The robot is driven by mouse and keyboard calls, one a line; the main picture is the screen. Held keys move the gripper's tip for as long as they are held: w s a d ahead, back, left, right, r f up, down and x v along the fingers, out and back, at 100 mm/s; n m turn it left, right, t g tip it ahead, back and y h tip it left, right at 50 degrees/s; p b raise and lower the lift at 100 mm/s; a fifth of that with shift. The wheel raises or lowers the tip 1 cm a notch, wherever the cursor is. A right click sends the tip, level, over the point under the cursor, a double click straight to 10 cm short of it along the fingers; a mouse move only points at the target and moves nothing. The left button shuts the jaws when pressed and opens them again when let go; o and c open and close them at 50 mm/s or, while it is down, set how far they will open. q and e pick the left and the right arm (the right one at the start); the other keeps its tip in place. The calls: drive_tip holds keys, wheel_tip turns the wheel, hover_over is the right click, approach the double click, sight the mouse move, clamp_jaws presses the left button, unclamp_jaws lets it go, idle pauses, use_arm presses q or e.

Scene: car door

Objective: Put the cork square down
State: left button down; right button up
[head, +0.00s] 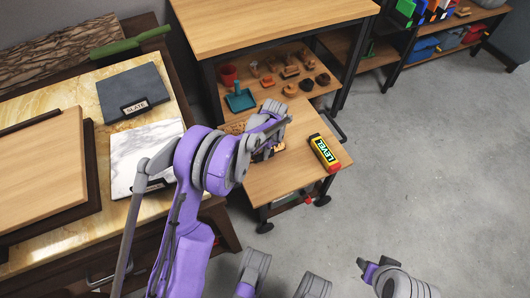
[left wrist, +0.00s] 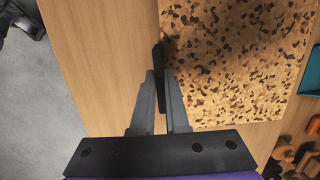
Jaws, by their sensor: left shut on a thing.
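The cork square (left wrist: 235,60) is a tan, dark-speckled sheet that fills much of the right half of the left wrist view. A thin dark piece (left wrist: 158,70) stands at its left edge, between the fingers. My left gripper (left wrist: 166,100) is shut on the cork square at that edge. In the head view my left gripper (head: 270,146) is over the small wooden cart top (head: 280,183). The arm hides most of the cork there; a bit of it (head: 233,128) shows behind. I cannot tell whether the cork touches the wood.
A yellow and red level (head: 323,153) lies on the cart's right side. A slate tile (head: 133,92) and a white marble tile (head: 140,150) lie on the left counter. A shelf behind holds a teal tray (head: 240,100) and several small items. The cart's front is clear.

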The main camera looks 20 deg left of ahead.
use_arm(q)
drive_tip(key=shift+f, duration=0.2)
drive_tip(key=c, duration=0.9)
unclamp_jaws()
drive_tip(key=shift+r, duration=0.15)
drive_tip(key=r+p, duration=0.1)
drive_tip(key=r, duration=0.3)
drive_tip(key=r+p, duration=0.1)
drive_tip(key=r, duration=0.3)
drive_tip(key=w+d+r+p, duration=0.1)
drive_tip(key=r, duration=0.3)
drive_tip(key=shift+w+d, duration=0.1)
